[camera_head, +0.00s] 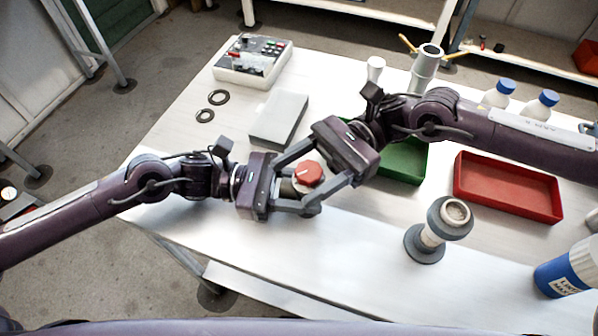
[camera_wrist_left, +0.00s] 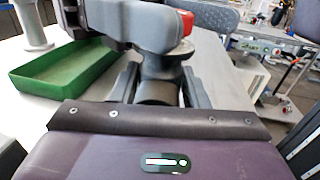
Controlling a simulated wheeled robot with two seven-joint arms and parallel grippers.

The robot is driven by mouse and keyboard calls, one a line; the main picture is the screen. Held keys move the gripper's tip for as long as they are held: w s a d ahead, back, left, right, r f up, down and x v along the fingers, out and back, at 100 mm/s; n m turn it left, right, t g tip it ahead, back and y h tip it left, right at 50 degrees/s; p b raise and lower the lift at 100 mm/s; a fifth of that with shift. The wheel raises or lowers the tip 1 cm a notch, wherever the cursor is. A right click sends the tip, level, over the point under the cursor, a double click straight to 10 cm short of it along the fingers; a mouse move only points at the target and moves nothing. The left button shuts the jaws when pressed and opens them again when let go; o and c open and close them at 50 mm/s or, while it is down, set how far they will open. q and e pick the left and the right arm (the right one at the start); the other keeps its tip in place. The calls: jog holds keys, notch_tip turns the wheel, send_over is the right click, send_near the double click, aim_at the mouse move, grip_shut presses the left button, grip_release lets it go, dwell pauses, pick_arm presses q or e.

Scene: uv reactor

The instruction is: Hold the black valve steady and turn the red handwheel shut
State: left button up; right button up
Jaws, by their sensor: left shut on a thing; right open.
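The black valve (camera_head: 287,187) lies low between my two grippers, partly hidden by their fingers. In the left wrist view its dark body (camera_wrist_left: 160,72) sits between the left fingers. The red handwheel (camera_head: 308,173) has a white mark on top; a part of it (camera_wrist_left: 187,22) also shows in the left wrist view. My left gripper (camera_head: 290,196) comes from the left and is shut on the valve body. My right gripper (camera_head: 294,183) comes from the upper right and is open, with its fingers on either side of the handwheel; contact cannot be told.
A grey block (camera_head: 279,119) lies just behind the grippers. A green tray (camera_head: 405,165) is partly under my right arm, and a red tray (camera_head: 508,188) stands to the right. The front left table top is clear.

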jog(key=shift+s+a, duration=0.3)
jog(key=shift+c, duration=0.5)
jog(key=c, duration=0.9)
jog(key=m+t+y, duration=0.1)
jog(key=m+t, duration=0.1)
jog(key=shift+w+f+t+y, duration=0.1)
jog(key=shift+w+t+y, duration=0.05)
jog(key=shift+t+y, duration=0.25)
jog(key=shift+w+a+m+t+y, duration=0.1)
jog(key=shift+m+t+y, duration=0.2)
jog(key=shift+m+t, duration=0.35)
jog(key=o, duration=1)
jog(key=v, duration=1.2)
